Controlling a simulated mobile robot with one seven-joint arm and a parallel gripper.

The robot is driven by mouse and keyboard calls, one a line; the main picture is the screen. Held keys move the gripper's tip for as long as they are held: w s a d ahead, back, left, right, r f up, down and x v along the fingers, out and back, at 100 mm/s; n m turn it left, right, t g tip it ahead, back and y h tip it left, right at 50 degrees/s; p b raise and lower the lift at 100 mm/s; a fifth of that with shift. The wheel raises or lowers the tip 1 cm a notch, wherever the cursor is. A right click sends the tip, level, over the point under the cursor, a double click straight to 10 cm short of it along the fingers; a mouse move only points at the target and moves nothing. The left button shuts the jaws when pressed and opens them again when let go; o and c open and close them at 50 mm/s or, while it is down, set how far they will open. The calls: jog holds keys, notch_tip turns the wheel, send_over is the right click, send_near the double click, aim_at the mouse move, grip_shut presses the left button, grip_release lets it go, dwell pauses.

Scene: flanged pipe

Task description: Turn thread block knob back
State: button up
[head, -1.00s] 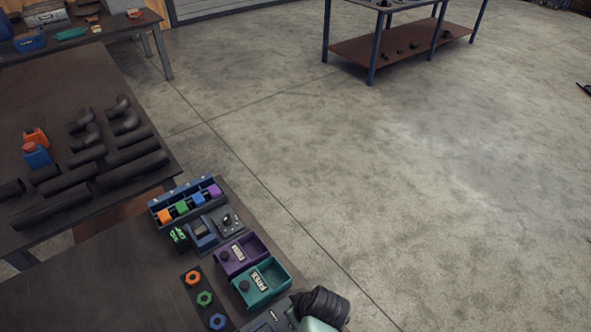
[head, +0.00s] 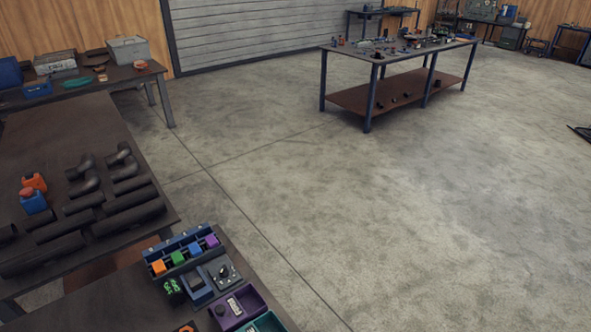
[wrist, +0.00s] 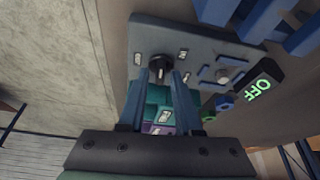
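In the wrist view a grey panel (wrist: 195,45) carries a round black knob (wrist: 159,66) with a light pointer mark and small white labels around it. I take this to be the thread block. My gripper (wrist: 160,75) has its two blue fingers apart, pointing at the knob, with the tips close to its near edge. I cannot tell whether they touch it. A dark block with a glowing green OFF sign (wrist: 259,88) stands right of the panel. My gripper and this panel are outside the head view.
Black pipes (head: 127,222) lie on the left table. Open floor lies right.

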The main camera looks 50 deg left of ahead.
jog(key=shift+o, duration=0.6)
jog(key=b+v, duration=0.1)
jog(key=v, duration=1.2)
